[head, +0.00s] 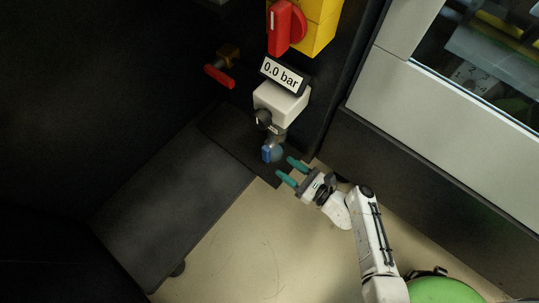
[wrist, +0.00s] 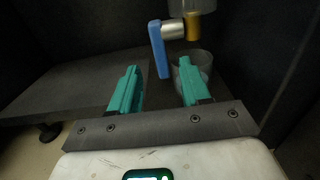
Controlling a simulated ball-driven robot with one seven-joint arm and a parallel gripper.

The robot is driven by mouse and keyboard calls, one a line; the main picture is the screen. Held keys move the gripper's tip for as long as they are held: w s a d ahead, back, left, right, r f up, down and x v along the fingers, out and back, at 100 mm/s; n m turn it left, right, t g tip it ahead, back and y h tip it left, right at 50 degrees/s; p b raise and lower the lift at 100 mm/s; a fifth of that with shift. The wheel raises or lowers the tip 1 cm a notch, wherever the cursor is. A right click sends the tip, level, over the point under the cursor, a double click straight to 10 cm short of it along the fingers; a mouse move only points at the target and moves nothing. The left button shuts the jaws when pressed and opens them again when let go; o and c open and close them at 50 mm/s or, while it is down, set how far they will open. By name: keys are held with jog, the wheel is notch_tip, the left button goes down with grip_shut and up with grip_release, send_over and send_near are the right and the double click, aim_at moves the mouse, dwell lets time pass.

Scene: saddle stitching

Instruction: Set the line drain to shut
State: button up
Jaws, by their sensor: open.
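The line drain shows as a small blue lever (head: 267,154) below the white gauge unit in the head view. In the wrist view the blue lever (wrist: 160,50) hangs nearly straight down from a silver stem with a brass fitting (wrist: 193,27). A clear cup (wrist: 203,60) stands below the fitting. My gripper (head: 285,167) is open and empty, with teal fingers pointing at the lever from the lower right. In the wrist view the lever lies ahead of the gap between my fingers (wrist: 158,88), apart from both.
The display (head: 280,73) above reads 0.0 bar. A red lever (head: 219,77) on a brass valve is at its left, and a red knob (head: 287,27) on a yellow box is above. A dark platform (head: 175,195) lies left; a grey-framed machine window (head: 480,70) is right.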

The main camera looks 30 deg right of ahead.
aim_at(270, 156)
jog(key=b+x, duration=0.2)
jog(key=x, duration=0.5)
jog(key=shift+w, duration=0.15)
grip_shut()
dwell(0.4)
